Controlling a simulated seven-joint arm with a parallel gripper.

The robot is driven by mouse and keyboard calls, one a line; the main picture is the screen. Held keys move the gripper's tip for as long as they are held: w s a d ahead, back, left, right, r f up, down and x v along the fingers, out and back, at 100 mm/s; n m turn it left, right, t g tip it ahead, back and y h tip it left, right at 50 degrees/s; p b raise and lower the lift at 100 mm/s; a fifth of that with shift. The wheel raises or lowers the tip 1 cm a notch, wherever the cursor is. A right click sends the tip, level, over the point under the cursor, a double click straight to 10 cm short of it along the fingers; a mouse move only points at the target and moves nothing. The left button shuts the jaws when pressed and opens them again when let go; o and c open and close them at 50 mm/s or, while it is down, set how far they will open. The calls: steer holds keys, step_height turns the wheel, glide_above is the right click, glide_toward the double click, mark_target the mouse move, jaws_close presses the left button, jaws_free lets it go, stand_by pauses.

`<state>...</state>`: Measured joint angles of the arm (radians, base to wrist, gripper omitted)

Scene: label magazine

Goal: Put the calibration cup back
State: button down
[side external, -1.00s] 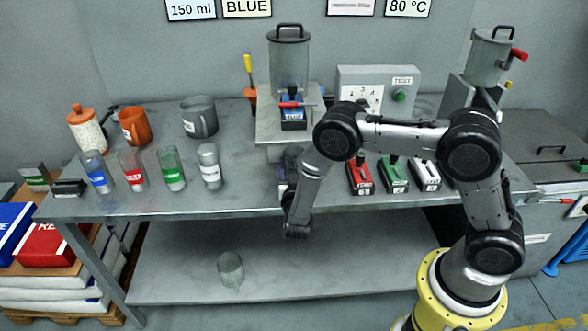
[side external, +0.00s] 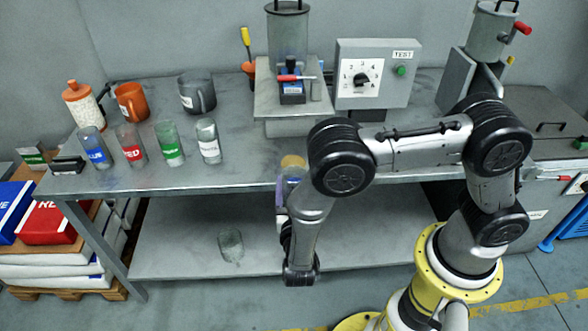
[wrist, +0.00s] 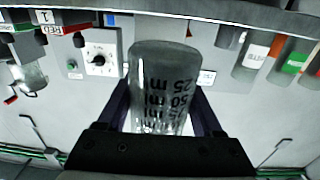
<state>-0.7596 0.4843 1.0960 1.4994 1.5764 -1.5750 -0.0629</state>
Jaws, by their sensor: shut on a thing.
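In the wrist view a clear cup (wrist: 160,80) with dark ml markings stands between the fingers of my gripper (wrist: 163,112). The gripper is shut on it. In the side view my gripper (side external: 290,188) is in front of the bench's front edge, largely hidden by my own arm. A yellowish-orange round patch at the cup (side external: 293,162) shows above the fingers; I cannot tell whether it is contents or background. The lower part of the cup is hidden there.
Blue (side external: 93,150), red (side external: 131,148), green (side external: 170,145) and white (side external: 207,142) labelled jars stand on the bench's left. Behind are mugs (side external: 198,93). A press stand (side external: 290,127) and test box (side external: 374,75) stand at the back. A clear vessel (side external: 231,245) sits on the lower shelf.

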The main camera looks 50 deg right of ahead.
steer(key=shift+w+d+r+n+t+y, duration=2.8)
steer(key=shift+n+y, duration=1.8)
steer(key=shift+y, duration=1.8)
steer(key=s+f, duration=0.4)
steer(key=f, duration=0.1)
steer(key=shift+s+f, duration=0.25)
steer(key=shift+f, duration=0.05)
